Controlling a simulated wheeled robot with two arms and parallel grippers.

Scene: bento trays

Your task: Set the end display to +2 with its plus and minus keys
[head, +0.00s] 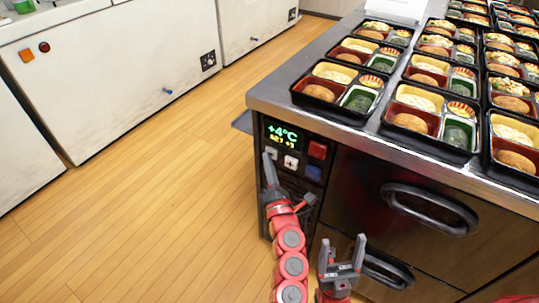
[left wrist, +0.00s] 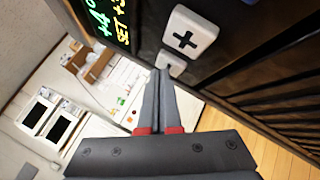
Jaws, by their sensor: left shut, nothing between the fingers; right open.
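The end display (head: 284,136) is a dark panel on the counter's end, with green "+4°C" above a smaller yellow line that seems to read "SET +3". The display also shows at an angle in the left wrist view (left wrist: 104,20). Below it are a white plus key (head: 291,162) and, to its left, another white key (head: 271,153), its sign unreadable. My left gripper (head: 267,157) is shut and empty, its tips at the left key; I cannot tell whether they touch. In the left wrist view the plus key (left wrist: 190,32) is clear of the fingertips (left wrist: 160,72). My right gripper (head: 342,247) is open and empty, low before the drawers.
A red button (head: 317,149) and a blue button (head: 313,172) sit right of the keys. Drawer handles (head: 430,208) stick out from the counter front. Bento trays (head: 335,104) cover the top. White cabinets (head: 120,70) stand across open wooden floor (head: 170,190).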

